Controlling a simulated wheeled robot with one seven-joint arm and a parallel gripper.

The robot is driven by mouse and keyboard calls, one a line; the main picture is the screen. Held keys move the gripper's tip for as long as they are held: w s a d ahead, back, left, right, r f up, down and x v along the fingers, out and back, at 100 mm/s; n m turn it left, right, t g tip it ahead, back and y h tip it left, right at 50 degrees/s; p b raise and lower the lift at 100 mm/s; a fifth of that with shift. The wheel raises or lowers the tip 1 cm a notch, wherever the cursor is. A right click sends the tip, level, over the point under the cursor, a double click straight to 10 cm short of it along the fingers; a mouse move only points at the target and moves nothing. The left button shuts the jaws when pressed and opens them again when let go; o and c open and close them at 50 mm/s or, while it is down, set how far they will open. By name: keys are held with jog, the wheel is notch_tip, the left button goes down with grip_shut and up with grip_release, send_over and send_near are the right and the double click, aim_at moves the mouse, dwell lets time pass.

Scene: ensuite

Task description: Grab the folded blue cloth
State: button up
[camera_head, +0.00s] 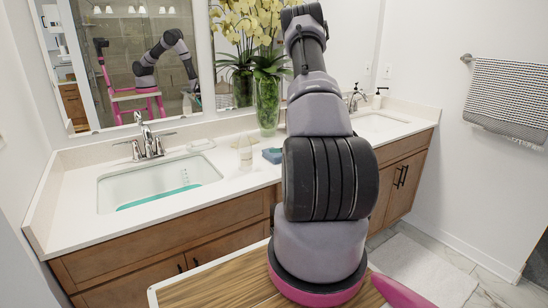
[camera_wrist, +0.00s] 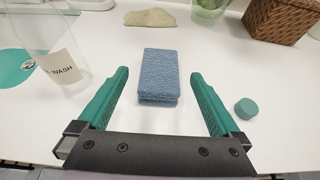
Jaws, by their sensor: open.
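The folded blue cloth (camera_wrist: 158,76) lies flat on the white countertop in the wrist view, a thick rectangular stack. In the head view the cloth (camera_head: 272,155) shows as a small blue patch on the counter, just left of my arm. My gripper (camera_wrist: 159,76) is open and empty, with teal fingers spread left and right of the cloth's near end. There is a gap between the cloth and each finger. Whether the fingertips are level with the cloth or above it is hard to tell. My gripper is hidden behind my arm in the head view.
A clear bottle labelled "WASH" (camera_wrist: 62,68) stands left of my gripper. A small teal round object (camera_wrist: 246,108) lies to the right. A beige cloth (camera_wrist: 150,17), a glass vase (camera_wrist: 209,10) and a woven basket (camera_wrist: 283,19) are farther back. A sink (camera_head: 158,184) is at left.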

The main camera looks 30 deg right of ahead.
aim_at(277, 155)
jog(key=x, duration=0.4)
jog(key=shift+w+f, duration=0.15)
jog(key=shift+w, duration=0.1)
jog(key=shift+w+f, duration=0.85)
jog(key=shift+w, duration=0.25)
jog(key=shift+w+f, duration=0.8)
jog(key=shift+w, duration=0.35)
jog(key=c, duration=1.1)
